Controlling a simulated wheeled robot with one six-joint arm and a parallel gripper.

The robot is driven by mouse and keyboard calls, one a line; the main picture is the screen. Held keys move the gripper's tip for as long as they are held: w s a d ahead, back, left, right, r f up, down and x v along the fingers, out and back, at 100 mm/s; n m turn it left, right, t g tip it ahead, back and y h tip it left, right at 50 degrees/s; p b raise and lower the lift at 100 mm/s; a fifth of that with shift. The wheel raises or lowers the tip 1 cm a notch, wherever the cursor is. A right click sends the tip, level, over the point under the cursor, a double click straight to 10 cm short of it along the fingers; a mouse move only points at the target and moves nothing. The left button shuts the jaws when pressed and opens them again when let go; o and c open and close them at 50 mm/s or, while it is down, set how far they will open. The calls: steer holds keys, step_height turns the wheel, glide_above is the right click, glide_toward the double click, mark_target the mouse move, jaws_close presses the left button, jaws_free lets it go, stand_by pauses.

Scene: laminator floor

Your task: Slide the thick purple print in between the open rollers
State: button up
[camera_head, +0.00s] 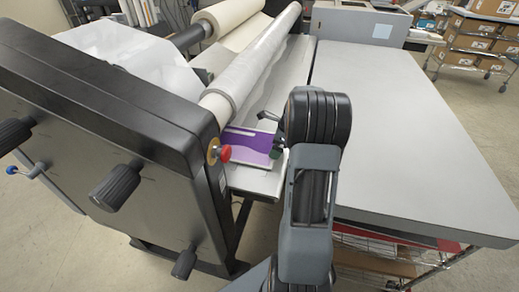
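The purple print (245,141) lies at the near end of the laminator's feed side, beside the red knob. It has a wavy lighter purple band, and its left edge reaches up to the pale roller (262,62). My gripper (277,145) is at the print's right edge, mostly hidden behind my own arm. Dark finger parts show there, but whether they are closed on the print cannot be seen. The gap between the rollers is hidden by the roller and the black side housing.
The laminator's black side housing (100,150) carries black knobs and a red knob (224,153). A large grey table (410,130) stands to the right, mostly clear. A metal shelf with boxes (480,42) is at the back right. Floor shows at front left.

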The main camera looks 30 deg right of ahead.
steer(key=shift+w+a+f+p, duration=0.1)
steer(key=shift+w+a+p, duration=0.25)
steer(key=shift+w+a, duration=0.5)
stand_by(0.7)
steer(key=shift+s+d, duration=0.4)
steer(key=shift+d, duration=0.1)
stand_by(0.5)
stand_by(0.5)
steer(key=p+v, duration=0.5)
steer(key=shift+d+r, duration=0.1)
steer(key=shift+r, duration=0.3)
steer(key=shift+s+d+r+p, duration=0.1)
steer(key=shift+s+r+p, duration=0.1)
steer(key=shift+r+p, duration=0.15)
steer(key=shift+f, duration=0.1)
